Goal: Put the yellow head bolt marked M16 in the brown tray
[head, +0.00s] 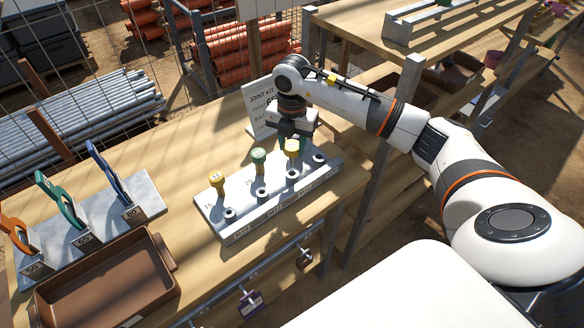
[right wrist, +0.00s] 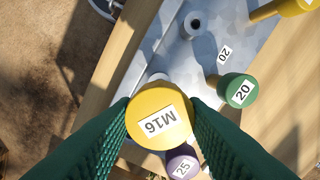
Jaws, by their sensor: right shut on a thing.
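My right gripper (head: 293,138) has its green fingers closed on a yellow head bolt (head: 291,148). In the right wrist view this yellow bolt (right wrist: 159,118) reads M16 and sits between the fingertips. It is over the light metal bolt rack (head: 270,203); I cannot tell whether its shank is clear of the rack. Another yellow bolt (head: 217,179) and a green bolt (head: 258,158) stand in the rack. The wrist view also shows a green bolt marked 20 (right wrist: 238,91) and a purple bolt marked 25 (right wrist: 183,163). The brown tray (head: 107,283) is empty at lower left. My left gripper is out of view.
A metal stand (head: 108,208) with orange, green and blue handled tools is behind the tray. A white sign (head: 261,106) stands behind the rack. The wooden bench between rack and tray is mostly clear. A metal post (head: 378,160) rises to the right of the rack.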

